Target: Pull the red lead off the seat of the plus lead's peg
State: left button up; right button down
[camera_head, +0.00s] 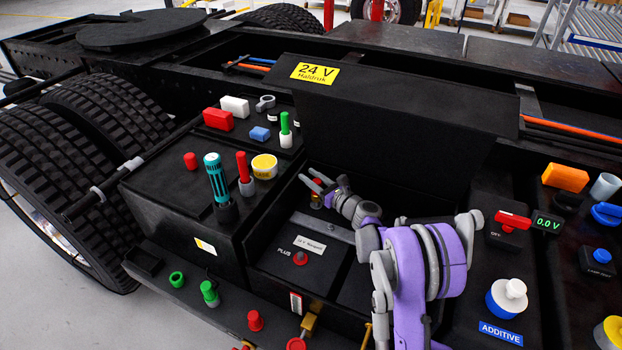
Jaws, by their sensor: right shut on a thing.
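My right gripper (316,179) reaches into the open battery box from the right, with its fingers at the box's back left. It is shut on a small red piece (318,184), which looks like the red lead and is mostly hidden by the fingers. A small brass-coloured peg (316,201) stands just below the fingertips; whether the lead still touches it I cannot tell. A red-topped terminal (300,258) sits beside the PLUS label nearer the front of the box. My left gripper is not in view.
The raised black cover marked 24 V (390,125) stands behind my right gripper. The ledge to the left holds a teal-handled tool (217,180), a red-topped tool (244,172) and a yellow-and-white tub (264,166). A red switch (512,221) sits to the right of my arm.

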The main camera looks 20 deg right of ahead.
jog(key=shift+r, duration=0.15)
notch_tip(320, 180, up, 5)
jog(key=shift+f+p, duration=0.15)
jog(key=shift+p, duration=0.85)
